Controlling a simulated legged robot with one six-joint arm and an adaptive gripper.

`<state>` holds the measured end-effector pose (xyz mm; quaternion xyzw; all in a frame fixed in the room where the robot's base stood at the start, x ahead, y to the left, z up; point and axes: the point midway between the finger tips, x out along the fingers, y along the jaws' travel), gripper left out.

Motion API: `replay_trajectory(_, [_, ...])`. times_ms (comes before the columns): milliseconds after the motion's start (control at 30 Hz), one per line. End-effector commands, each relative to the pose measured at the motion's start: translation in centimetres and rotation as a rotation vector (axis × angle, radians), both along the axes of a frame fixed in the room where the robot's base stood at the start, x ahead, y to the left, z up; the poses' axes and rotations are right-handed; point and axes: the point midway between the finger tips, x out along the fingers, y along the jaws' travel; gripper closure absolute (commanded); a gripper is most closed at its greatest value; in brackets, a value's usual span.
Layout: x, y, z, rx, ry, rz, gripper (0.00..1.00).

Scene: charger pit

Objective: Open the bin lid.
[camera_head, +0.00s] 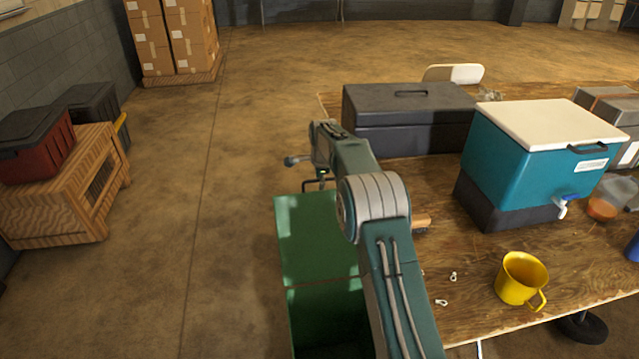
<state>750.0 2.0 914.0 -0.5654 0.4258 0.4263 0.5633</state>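The green bin (287,325) stands at the bottom centre, left of the table. Its green lid panel (305,235) appears raised on the far side, with a seam along its lower edge and a dark hollow below. My arm covers the right part of both. My gripper (313,183) is at the far end of the arm, just beyond the lid's top edge. Its dark fingers are small and partly hidden, so I cannot tell whether they are open or touching the lid.
The wooden table (440,255) at right holds a dark toolbox (410,115), a teal cooler (525,155) and a yellow mug (520,280). A wooden crate (60,195) with two boxes stands far left. The floor between crate and bin is clear.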

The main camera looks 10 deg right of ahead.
Motion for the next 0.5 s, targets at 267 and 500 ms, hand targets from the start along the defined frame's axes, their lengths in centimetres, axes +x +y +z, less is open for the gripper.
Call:
replay_trajectory(267, [-1.5,0.1,5.9,0.0,-0.004,0.001,0.49])
replay_trajectory(500, [-2.5,0.2,9.1,0.0,-0.001,0.001,0.49])
